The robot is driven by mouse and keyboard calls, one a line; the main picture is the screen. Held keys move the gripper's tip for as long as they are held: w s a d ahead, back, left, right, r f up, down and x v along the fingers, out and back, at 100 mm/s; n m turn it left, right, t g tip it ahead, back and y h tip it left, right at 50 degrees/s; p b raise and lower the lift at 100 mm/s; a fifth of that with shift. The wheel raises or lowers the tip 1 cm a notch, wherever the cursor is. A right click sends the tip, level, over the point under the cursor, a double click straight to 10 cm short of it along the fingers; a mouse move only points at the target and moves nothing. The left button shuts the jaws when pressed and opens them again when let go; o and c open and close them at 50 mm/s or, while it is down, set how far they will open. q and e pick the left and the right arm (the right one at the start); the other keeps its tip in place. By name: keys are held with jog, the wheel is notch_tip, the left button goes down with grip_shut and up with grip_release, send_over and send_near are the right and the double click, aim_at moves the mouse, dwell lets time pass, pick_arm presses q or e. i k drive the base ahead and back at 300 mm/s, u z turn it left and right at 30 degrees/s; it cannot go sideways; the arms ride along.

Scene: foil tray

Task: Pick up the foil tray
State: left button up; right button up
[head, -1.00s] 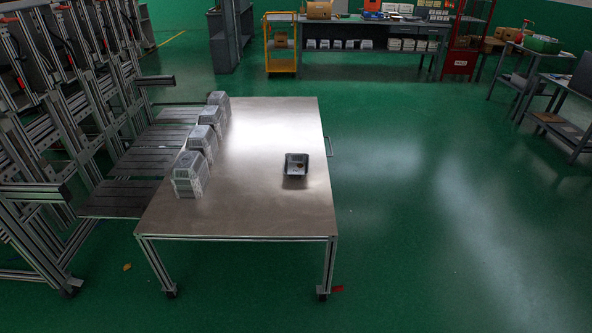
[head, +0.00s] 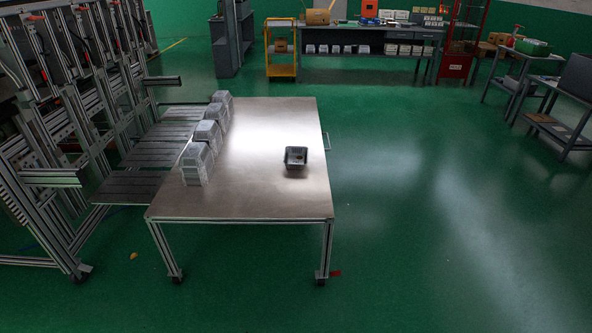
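The foil tray (head: 296,164) is a small grey, open-topped tray with something small and brownish inside. It sits upright on the right part of a metal-topped table (head: 255,190), near the right edge. Neither of my grippers shows in the head view, and nothing touches the tray.
Several stacks of clear-grey containers (head: 197,162) line the table's left side. A metal frame rack (head: 60,120) with slatted shelves adjoins on the left. A workbench (head: 370,40) and yellow cart (head: 281,50) stand at the back. Green floor (head: 430,220) is open in front and right.

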aim_at(295, 157)
jog(key=u, duration=0.8)
jog(key=i, duration=0.4)
jog(key=u, duration=0.6)
jog(key=i, duration=1.2)
jog(key=z, duration=0.2)
